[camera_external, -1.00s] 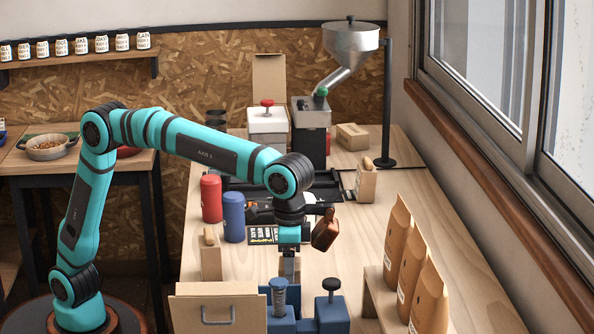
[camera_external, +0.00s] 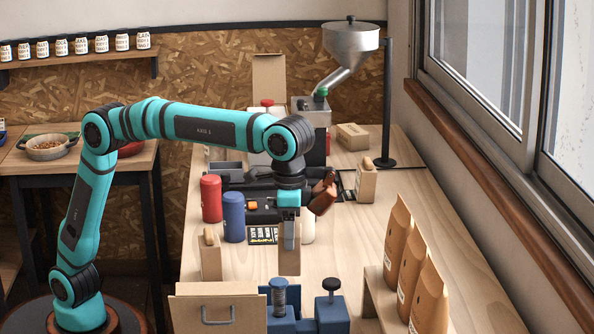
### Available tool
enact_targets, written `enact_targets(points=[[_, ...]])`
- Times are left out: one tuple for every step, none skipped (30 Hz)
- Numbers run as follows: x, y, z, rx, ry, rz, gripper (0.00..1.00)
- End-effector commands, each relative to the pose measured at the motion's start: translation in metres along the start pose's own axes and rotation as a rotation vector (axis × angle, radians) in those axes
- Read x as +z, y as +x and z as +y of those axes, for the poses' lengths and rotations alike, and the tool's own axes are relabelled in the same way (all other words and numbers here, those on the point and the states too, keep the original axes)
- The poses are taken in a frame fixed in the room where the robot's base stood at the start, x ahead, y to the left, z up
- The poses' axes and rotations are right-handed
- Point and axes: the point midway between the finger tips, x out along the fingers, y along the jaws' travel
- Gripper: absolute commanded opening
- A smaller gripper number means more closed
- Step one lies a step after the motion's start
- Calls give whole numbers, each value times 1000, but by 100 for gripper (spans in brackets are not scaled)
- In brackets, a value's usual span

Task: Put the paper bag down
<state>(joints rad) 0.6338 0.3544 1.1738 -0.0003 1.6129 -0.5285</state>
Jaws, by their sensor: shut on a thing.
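My gripper (camera_external: 289,233) points down over the wooden bench, in front of the dark card with yellow and white print. It is shut on a small tan paper bag (camera_external: 290,263), whose lower part shows beneath the fingers. Much of the bag is hidden by the gripper. I cannot tell whether its bottom touches the bench.
A tan block-like item (camera_external: 211,258), red canister (camera_external: 211,198) and blue canister (camera_external: 233,217) stand left. Blue devices (camera_external: 331,313) stand in front. Tall brown bags (camera_external: 397,240) line the right.

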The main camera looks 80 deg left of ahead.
Motion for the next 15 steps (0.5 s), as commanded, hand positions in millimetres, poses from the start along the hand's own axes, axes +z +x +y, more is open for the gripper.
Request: enact_targets(points=[[0,-6,0,1,0,2,34],[0,-9,0,1,0,2,34],[0,-12,0,0,0,1,34],[0,-14,0,0,0,1,34],[0,-15,0,0,0,1,34],[0,-16,0,0,0,0,34],[0,-17,0,0,0,0,34],[0,-17,0,0,0,0,34],[0,-18,0,0,0,0,34],[0,-18,0,0,0,0,34],[-1,-17,-1,0,-1,0,34],[-3,-17,-3,0,-2,0,34],[-5,-17,-5,0,-3,0,34],[-8,-17,-8,0,-5,0,34],[-14,-17,-14,0,-8,0,34]])
